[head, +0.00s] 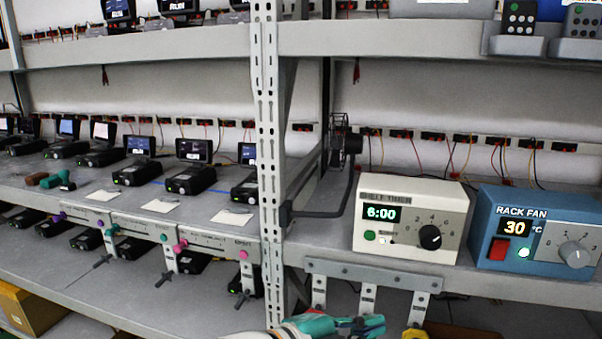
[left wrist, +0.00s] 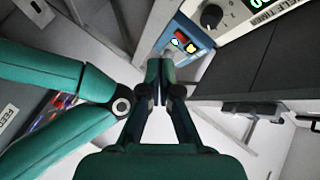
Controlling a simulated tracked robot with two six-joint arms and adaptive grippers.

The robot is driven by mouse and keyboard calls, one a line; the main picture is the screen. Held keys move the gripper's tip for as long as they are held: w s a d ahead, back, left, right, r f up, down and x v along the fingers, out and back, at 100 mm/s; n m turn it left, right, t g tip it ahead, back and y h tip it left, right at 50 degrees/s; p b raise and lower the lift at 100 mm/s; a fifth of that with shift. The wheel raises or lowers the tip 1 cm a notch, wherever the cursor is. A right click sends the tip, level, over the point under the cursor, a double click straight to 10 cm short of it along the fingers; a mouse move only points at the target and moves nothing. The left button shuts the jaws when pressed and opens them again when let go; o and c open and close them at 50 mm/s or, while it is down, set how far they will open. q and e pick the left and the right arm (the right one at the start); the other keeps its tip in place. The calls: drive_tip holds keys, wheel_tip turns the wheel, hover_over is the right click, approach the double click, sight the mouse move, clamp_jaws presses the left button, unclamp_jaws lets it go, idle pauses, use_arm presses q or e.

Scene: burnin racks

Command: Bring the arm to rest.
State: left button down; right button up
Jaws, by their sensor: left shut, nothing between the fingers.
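My left gripper (head: 372,324) shows at the bottom edge of the head view, in front of the rack. Its teal and dark fingers are shut with nothing between them. Most of the left arm is below the picture. In the left wrist view the same gripper (left wrist: 160,82) points up the picture with its fingertips together. Teal links of my own arm cross the left of that view. My right gripper is in neither view.
A grey upright post (head: 268,150) divides the rack. A cream shelf timer (head: 410,218) reads 6:00, beside a blue rack fan box (head: 535,228) reading 30. Several black devices (head: 190,178) line the left shelf. A bracket with hanging tabs (head: 372,276) is close to the gripper.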

use_arm(q)
drive_tip(key=w+a+f+n+g+y, duration=0.1)
drive_tip(key=w+a+f+n+y, duration=0.2)
drive_tip(key=f, duration=0.6)
drive_tip(key=a+f+n, duration=0.3)
drive_tip(key=a+f, duration=0.2)
drive_tip(key=f, duration=0.4)
drive_tip(key=w+a+f+n+g+y, duration=0.1)
drive_tip(key=w+a+f+n+y, duration=0.2)
drive_tip(key=f, duration=0.7)
drive_tip(key=s+a+f+n+g+y, duration=0.1)
drive_tip(key=s+a+f+n, duration=0.2)
drive_tip(key=s+f+n, duration=0.2)
drive_tip(key=s+a+f+n+g+y, duration=0.1)
drive_tip(key=s+a+f+n, duration=0.3)
drive_tip(key=s+f, duration=0.4)
drive_tip(key=s+a+f+n+g+p, duration=0.1)
drive_tip(key=s+a+f+n+g, duration=0.2)
drive_tip(key=s+f+n, duration=0.3)
drive_tip(key=shift+s+a+f+n+y, duration=0.15)
drive_tip(key=shift+s+f+n+y, duration=0.2)
drive_tip(key=shift+f, duration=0.35)
